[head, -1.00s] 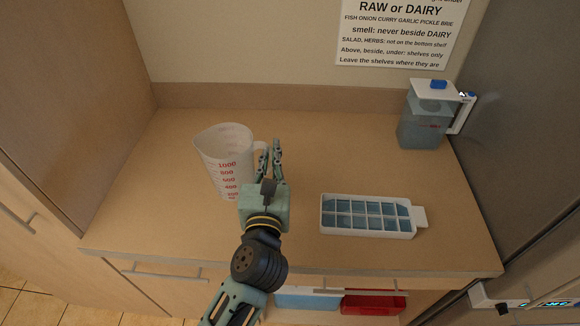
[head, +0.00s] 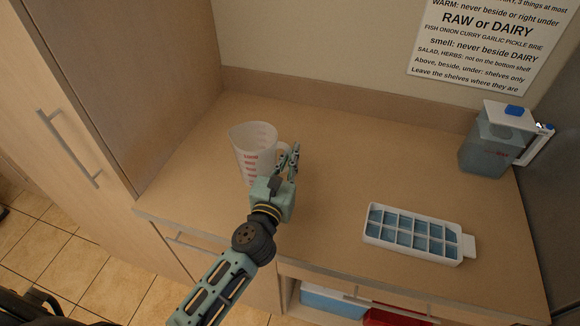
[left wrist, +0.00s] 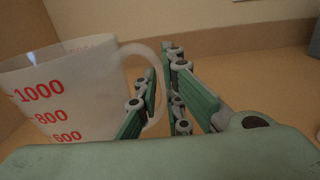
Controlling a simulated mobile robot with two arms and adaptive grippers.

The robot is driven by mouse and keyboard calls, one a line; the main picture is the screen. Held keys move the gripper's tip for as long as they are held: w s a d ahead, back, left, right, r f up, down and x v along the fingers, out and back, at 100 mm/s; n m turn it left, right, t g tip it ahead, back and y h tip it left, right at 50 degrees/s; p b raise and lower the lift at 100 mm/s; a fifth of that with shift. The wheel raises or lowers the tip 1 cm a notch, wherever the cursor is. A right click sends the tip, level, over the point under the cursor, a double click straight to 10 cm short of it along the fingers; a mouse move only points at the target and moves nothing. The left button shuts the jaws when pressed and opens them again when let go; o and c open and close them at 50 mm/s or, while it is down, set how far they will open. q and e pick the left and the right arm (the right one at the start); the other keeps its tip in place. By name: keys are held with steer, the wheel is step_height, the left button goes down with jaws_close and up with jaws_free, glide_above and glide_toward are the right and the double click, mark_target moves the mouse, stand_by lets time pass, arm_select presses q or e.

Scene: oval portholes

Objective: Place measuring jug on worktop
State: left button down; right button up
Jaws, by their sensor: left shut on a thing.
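The measuring jug (head: 253,148) is a translucent white jug with red markings, upright over the left part of the worktop (head: 330,180). My left gripper (head: 291,160) is at the jug's right side, shut on its handle. In the left wrist view the jug (left wrist: 60,95) fills the left side, and its handle loop runs between the fingers of the left gripper (left wrist: 178,90). The gripper hides part of the jug's lower end in the head view, so I cannot tell whether its base touches the worktop. My right gripper is not in view.
A white ice-cube tray (head: 412,236) with blue cells lies on the worktop to the right. A lidded water jug (head: 490,145) stands at the back right. A tall cabinet (head: 130,90) bounds the left side. The worktop between jug and tray is clear.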

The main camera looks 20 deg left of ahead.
arm_select(q)
step_height(320, 180, down, 2)
steer(key=shift+d+f+b, duration=0.1)
steer(key=shift+f+b, duration=0.15)
steer(key=shift+b, duration=0.2)
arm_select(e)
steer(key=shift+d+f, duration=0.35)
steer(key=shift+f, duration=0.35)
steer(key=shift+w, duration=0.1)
arm_select(q)
steer(key=shift+f, duration=0.1)
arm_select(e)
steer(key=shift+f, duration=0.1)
arm_select(q)
steer(key=c, duration=2.4)
jaws_free()
steer(key=shift+f, duration=0.1)
steer(key=o, duration=0.5)
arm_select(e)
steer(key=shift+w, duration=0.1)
